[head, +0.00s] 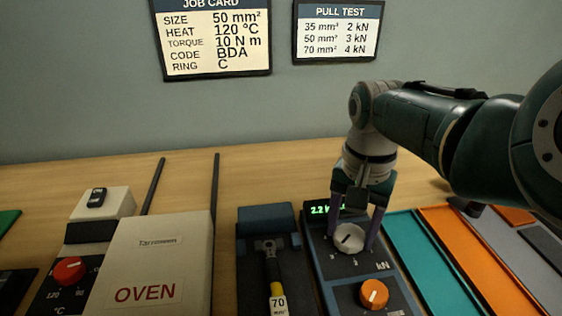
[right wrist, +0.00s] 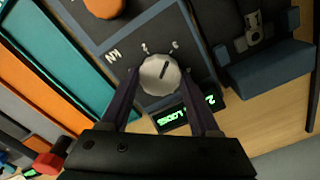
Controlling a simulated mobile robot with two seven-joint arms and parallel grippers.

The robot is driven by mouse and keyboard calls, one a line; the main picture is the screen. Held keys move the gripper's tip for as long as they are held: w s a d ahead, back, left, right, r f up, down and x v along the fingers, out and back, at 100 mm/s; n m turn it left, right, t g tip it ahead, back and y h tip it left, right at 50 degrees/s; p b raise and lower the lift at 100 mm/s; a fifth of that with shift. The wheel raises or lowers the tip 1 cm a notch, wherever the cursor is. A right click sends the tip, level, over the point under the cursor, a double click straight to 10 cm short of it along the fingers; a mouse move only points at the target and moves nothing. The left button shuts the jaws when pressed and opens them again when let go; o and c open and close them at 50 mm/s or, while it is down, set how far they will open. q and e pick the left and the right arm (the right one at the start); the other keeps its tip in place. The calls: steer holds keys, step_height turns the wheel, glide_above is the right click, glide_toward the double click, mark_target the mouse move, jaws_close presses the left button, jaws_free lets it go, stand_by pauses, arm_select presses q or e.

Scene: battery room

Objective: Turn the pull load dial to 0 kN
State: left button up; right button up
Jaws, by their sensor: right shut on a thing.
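The pull load dial (head: 349,239) is a pale round knob with a dark pointer line, on the dark pull tester panel marked kN (head: 383,266). It also shows in the right wrist view (right wrist: 158,76). My right gripper (head: 352,236) reaches down from above with a finger on each side of the dial and is shut on it. The green display (head: 320,210) behind the dial begins with 2.2; the gripper hides part of it. The dial's scale numbers are too small to read surely in the head view. My left gripper is not in view.
An orange knob (head: 374,293) sits in front of the dial on the same panel. Left of it is a dark fixture (head: 262,222) holding a lug tagged 70, then the oven (head: 152,262). Teal (head: 420,255) and orange (head: 465,250) trays lie right. A pull test card (head: 338,32) hangs behind.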

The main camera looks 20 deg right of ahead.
steer(key=n, duration=0.4)
steer(key=shift+n+p, duration=0.4)
steer(key=n, duration=0.9)
steer(key=shift+p, duration=0.3)
steer(key=n, duration=1.2)
steer(key=shift+n, duration=0.3)
steer(key=n, duration=0.6)
steer(key=shift+b, duration=0.3)
steer(key=shift+n, duration=1)
